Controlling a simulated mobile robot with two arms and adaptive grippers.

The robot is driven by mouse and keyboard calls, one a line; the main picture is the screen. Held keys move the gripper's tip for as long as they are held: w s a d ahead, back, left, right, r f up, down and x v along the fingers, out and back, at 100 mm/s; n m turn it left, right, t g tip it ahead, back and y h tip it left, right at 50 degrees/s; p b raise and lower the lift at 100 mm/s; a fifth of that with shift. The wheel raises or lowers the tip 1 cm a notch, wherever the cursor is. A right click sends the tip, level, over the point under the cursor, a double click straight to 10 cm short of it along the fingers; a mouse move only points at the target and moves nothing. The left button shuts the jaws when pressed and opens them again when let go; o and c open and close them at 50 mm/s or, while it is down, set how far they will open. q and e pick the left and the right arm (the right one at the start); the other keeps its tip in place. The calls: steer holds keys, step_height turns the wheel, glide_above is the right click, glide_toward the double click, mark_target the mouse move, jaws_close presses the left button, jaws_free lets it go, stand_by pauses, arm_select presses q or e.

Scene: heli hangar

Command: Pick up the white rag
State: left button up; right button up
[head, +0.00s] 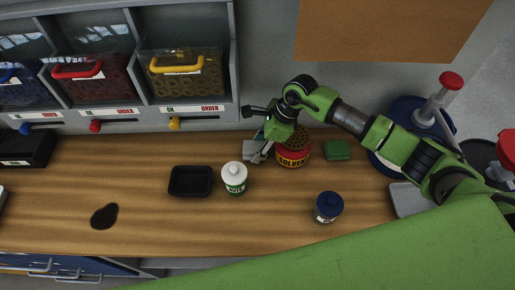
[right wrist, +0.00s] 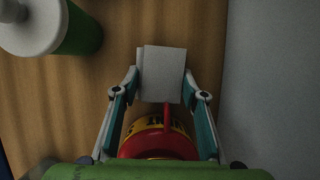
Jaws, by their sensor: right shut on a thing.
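The white rag (right wrist: 162,74) is a small, pale grey-white folded piece between the fingertips of my right gripper (right wrist: 161,84) in the right wrist view. In the head view the rag (head: 254,151) shows just left of the red and yellow solvent can (head: 293,157). My right gripper (head: 260,146) reaches down there from the right and is shut on the rag. I cannot tell whether the rag is clear of the wooden bench. My left gripper is in neither view.
A white and green bottle (head: 234,178) and a black tray (head: 190,181) stand left of the rag. A blue-capped jar (head: 328,206) stands nearer the front edge. A green block (head: 337,150) lies right of the can. Storage bins (head: 187,75) line the back. The front-middle bench (head: 200,230) is clear.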

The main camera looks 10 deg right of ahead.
mark_target(258, 148)
step_height(258, 148, up, 10)
steer(key=b, duration=0.3)
steer(key=s+a+b, duration=0.2)
steer(key=s+b, duration=0.1)
steer(key=s, duration=0.6)
steer(key=s+a+r+b, duration=0.1)
steer(key=s+a+b, duration=0.1)
steer(key=s, duration=0.8)
steer(key=shift+s+b, duration=0.25)
steer(key=shift+b, duration=0.6)
steer(key=shift+o, duration=0.3)
steer(key=w+d+r+m+t+p, duration=0.1)
steer(key=w+d+m+p, duration=0.2)
steer(key=w+d, duration=0.2)
steer(key=w+d+r+m+h+p, duration=0.1)
steer(key=w+d+r+m+p, duration=0.1)
steer(key=w+d, duration=0.3)
steer(key=w+d+r+m+t+h+p, duration=0.1)
steer(key=w+d+r+m+p, duration=0.1)
steer(key=w+d+m+p, duration=0.2)
steer(key=shift+w+d+t, duration=0.15)
steer(key=shift+w+d, duration=0.05)
steer(key=shift+w, duration=0.4)
steer(key=shift+w+d+t, duration=0.15)
steer(key=shift+w+d, duration=0.05)
steer(key=shift+w, duration=0.35)
steer(key=shift+f+b, duration=0.9)
steer(key=shift+f, duration=2)
